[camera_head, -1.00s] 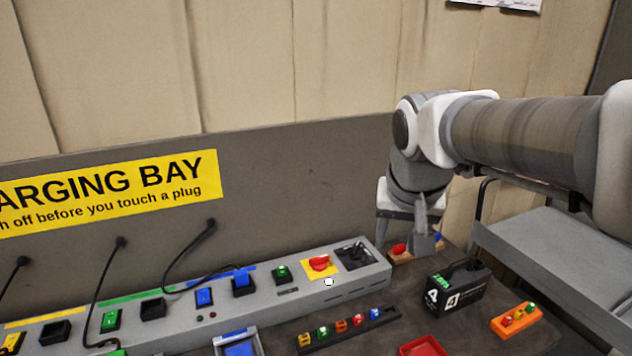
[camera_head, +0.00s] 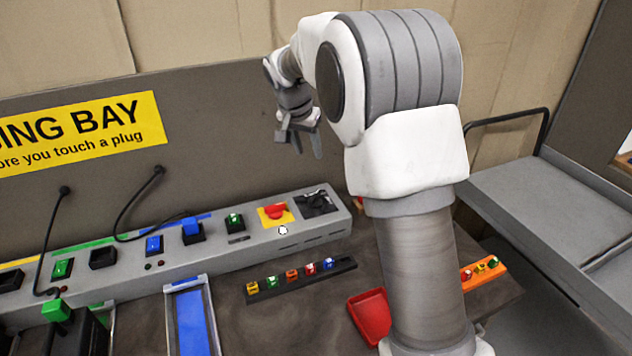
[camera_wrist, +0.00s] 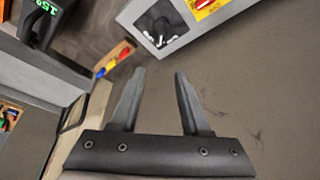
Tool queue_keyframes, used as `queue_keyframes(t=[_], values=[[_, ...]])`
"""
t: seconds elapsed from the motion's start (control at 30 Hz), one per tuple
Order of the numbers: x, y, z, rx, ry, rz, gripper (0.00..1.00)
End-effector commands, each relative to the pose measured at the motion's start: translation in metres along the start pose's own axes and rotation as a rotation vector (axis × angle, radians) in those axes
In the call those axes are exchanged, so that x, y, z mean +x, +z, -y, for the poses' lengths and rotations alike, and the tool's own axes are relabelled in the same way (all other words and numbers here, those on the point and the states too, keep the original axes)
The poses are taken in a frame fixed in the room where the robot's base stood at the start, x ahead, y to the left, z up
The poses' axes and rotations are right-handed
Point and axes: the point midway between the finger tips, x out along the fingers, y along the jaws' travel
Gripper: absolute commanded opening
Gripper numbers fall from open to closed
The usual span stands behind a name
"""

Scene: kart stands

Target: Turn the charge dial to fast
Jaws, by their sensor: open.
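The charging panel (camera_head: 255,245) runs along the back of the bench. At its right end is a black square plate (camera_head: 316,202) with a dark dial; its setting is too small to read. The plate also shows in the wrist view (camera_wrist: 172,38), with small white marks, above and beyond my fingertips. Left of it is a red knob on a yellow square (camera_head: 275,212), cut by the top edge in the wrist view (camera_wrist: 205,5). My gripper (camera_head: 307,147) is open and empty, in the air above the panel's right end, touching nothing.
My arm hides part of the bench's right side. A strip of coloured pieces (camera_head: 298,279), a red tray (camera_head: 371,315) and an orange strip (camera_head: 484,268) lie on the bench. Black cables rise from the panel at left. A grey cart (camera_head: 560,215) stands at right.

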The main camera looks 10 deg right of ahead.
Motion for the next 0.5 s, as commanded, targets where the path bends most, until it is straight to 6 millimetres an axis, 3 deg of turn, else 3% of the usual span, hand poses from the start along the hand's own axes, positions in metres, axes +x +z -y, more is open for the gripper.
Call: queue_keyframes(t=[0.23, 0.5], values=[[0.026, 0.000, 0.000, 0.002, 0.004, 0.002, 0.46], [0.085, 0.000, 0.000, 0.002, 0.004, 0.003, 0.46]])
